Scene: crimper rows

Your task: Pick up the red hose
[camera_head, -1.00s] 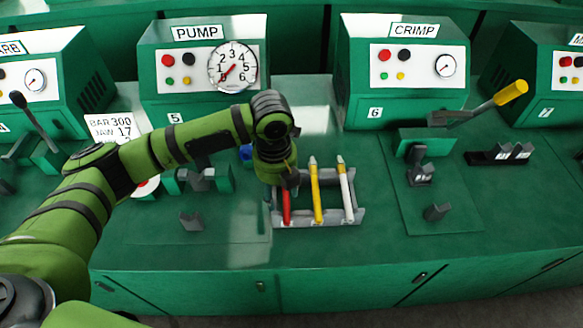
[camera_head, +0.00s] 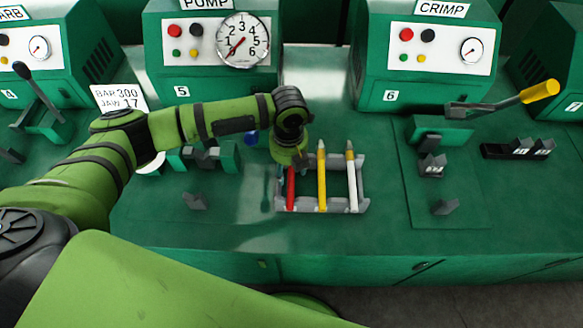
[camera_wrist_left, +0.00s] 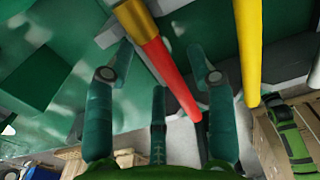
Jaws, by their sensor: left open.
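The red hose (camera_head: 291,188) lies in the left slot of a grey rack (camera_head: 336,208), beside a yellow hose (camera_head: 322,180) and a white hose (camera_head: 352,182). My left gripper (camera_head: 284,170) is at the far end of the red hose, which the gripper partly hides. In the left wrist view, the open fingers (camera_wrist_left: 163,58) stand on either side of the red hose (camera_wrist_left: 170,68), which has a gold end. I see clear gaps beside it, so the fingers are not closed on it. The yellow hose (camera_wrist_left: 249,50) passes outside the right finger. My right gripper is not in view.
The pump station (camera_head: 205,85) stands behind the rack, and the crimp station (camera_head: 425,85) is at right with a yellow-handled lever (camera_head: 538,91). Small fixtures (camera_head: 205,157) sit left of the rack. The bench front edge (camera_head: 330,254) is bare.

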